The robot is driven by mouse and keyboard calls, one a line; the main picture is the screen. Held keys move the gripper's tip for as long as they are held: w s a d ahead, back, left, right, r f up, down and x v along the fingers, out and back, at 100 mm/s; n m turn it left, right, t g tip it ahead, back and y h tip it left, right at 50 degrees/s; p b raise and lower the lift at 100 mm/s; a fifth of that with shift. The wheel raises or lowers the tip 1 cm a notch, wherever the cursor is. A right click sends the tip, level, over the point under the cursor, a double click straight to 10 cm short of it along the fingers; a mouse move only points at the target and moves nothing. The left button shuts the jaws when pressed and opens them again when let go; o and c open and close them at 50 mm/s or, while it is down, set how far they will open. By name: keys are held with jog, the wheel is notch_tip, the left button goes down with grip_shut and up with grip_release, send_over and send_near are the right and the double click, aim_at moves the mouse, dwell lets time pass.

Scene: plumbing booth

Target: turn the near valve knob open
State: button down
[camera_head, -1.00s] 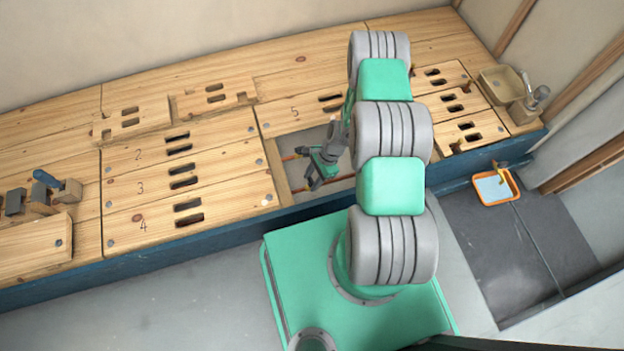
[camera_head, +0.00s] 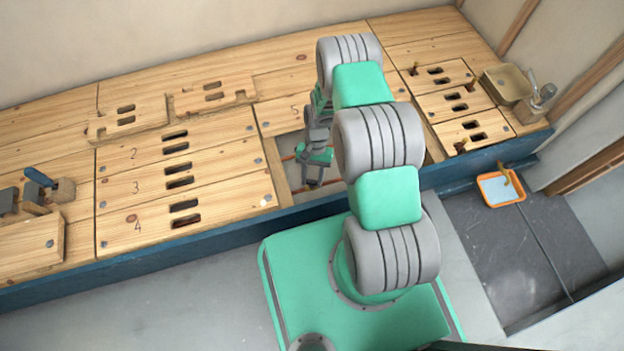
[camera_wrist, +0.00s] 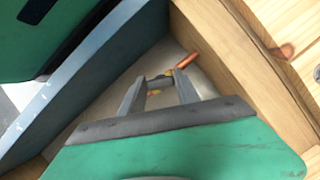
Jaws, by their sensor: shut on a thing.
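My gripper (camera_head: 313,184) reaches down into the open floor bay beside plank 5. In the wrist view its two grey fingers (camera_wrist: 160,84) stand apart, shut on a small grey piece between their tips, which I take to be the near valve knob (camera_wrist: 159,83). The knob is mostly hidden by the fingers. A yellow brass fitting (camera_wrist: 168,73) shows just behind it, and a copper pipe (camera_wrist: 188,60) runs from it toward the upper right. In the head view the gripper and arm hide the knob.
A wooden bay wall (camera_wrist: 215,60) and a blue front board (camera_wrist: 80,85) stand close on either side of the gripper. Slotted planks (camera_head: 185,190) cover the bench to the left. An orange tray (camera_head: 487,200) lies to the right.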

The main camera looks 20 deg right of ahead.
jog(key=n+h, duration=0.2)
jog(key=n, duration=0.3)
jog(key=shift+n+b, duration=0.3)
jog(key=shift+b, duration=0.05)
dwell(0.4)
jog(key=c, duration=0.9)
grip_release()
jog(key=p+v, duration=0.1)
jog(key=v, duration=0.3)
jog(key=p+v, duration=0.1)
jog(key=v, duration=0.2)
jog(key=shift+w+a+r+p, duration=0.15)
jog(key=shift+w+r+p, duration=0.15)
jog(key=shift+w+p, duration=0.05)
